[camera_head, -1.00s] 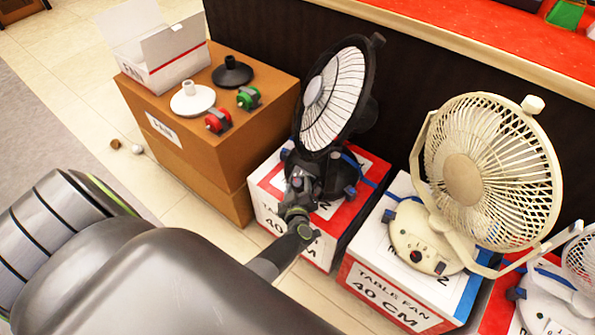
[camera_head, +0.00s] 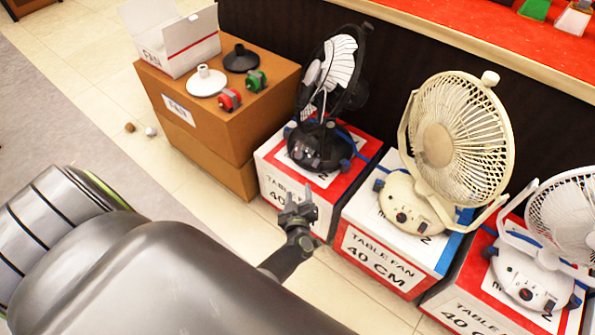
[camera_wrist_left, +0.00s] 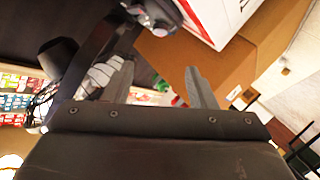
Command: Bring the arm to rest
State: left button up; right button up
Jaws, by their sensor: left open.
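My left gripper (camera_head: 298,200) is open and empty in the head view, in front of the red and white box under the black fan. Its two fingers show apart in the left wrist view (camera_wrist_left: 160,82), with nothing between them at close range. The dark left arm reaches in from the lower left of the head view. My right gripper is not in either current view.
A black fan (camera_head: 318,145), a cream fan (camera_head: 405,200) and a white fan (camera_head: 525,280) stand on table-fan boxes. A brown carton (camera_head: 225,125) carries an open white box (camera_head: 170,45) and small parts.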

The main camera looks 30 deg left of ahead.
pick_arm(q)
jog(key=shift+f, duration=0.1)
dwell(0.5)
